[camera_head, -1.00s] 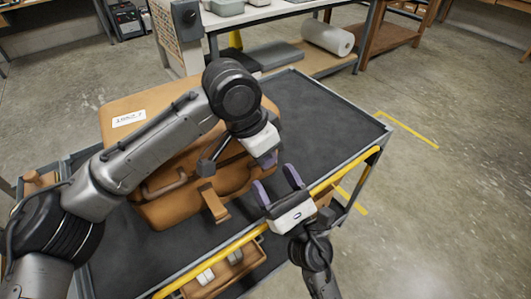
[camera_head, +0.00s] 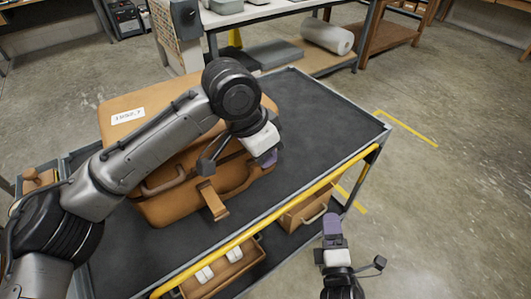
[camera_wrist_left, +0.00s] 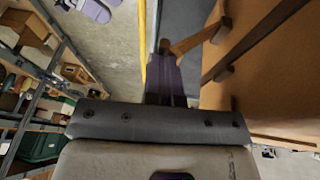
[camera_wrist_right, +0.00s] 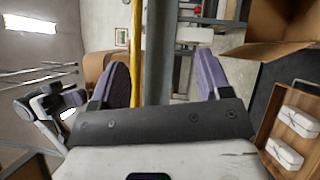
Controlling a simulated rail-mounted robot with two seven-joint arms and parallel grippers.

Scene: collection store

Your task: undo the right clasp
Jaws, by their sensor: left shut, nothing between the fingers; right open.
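A tan case (camera_head: 130,145) with a white label lies on the cart, its handle (camera_head: 165,180) on the near side. The left wrist view shows the strap (camera_wrist_left: 200,38) angled away from the case side (camera_wrist_left: 275,75). The left part of the front is partly hidden by my left arm. My left gripper (camera_head: 268,158) is shut and empty beside the case's right end, close to the strap. My right gripper (camera_head: 332,225) is open and empty, off the cart's near right side.
The case rests on a dark cart top (camera_head: 315,110) with a yellow rail (camera_head: 275,215) along the near edge. The cart top right of the case is clear. Below are a tray with white items (camera_head: 225,270) and a brown box (camera_head: 305,212).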

